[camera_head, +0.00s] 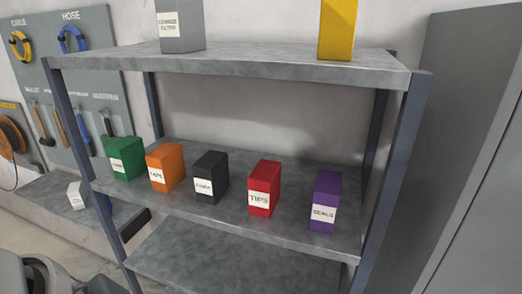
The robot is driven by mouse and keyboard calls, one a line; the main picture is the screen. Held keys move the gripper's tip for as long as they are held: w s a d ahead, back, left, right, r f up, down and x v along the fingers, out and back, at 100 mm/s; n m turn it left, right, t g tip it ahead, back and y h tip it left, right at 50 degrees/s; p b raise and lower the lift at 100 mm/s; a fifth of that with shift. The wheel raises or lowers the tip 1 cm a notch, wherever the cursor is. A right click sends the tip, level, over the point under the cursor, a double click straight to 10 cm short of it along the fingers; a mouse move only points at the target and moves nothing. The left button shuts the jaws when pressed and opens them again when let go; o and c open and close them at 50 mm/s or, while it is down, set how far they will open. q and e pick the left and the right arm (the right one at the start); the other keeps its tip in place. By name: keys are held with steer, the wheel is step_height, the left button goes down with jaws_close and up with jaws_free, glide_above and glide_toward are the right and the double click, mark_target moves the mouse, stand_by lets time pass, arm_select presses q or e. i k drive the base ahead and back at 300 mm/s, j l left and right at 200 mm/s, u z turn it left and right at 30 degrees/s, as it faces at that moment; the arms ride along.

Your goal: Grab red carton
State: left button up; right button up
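The red carton (264,183) stands upright on the middle shelf of a metal rack, near its front edge. It has a white label that seems to read "TIPS". A black carton (211,171) stands to its left and a purple carton (326,190) to its right, both apart from it. Neither of my grippers shows in the head view, and nothing touches the red carton.
The middle shelf (300,237) also holds a green carton (124,153) and an orange carton (165,160). The upper shelf (270,66) carries a grey carton (182,32) and a yellow carton (338,28). Dark rack posts (396,165) stand at the sides. The visible lower shelf (220,262) looks empty.

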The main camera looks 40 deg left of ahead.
mark_target(263, 182)
steer(key=i+j+u, duration=0.3)
steer(key=j, duration=0.3)
steer(key=i+j+u, duration=0.2)
steer(key=j+u, duration=0.15)
steer(key=j, duration=0.2)
steer(key=i+j+u, duration=0.3)
steer(key=i+j, duration=0.05)
steer(key=j, duration=0.1)
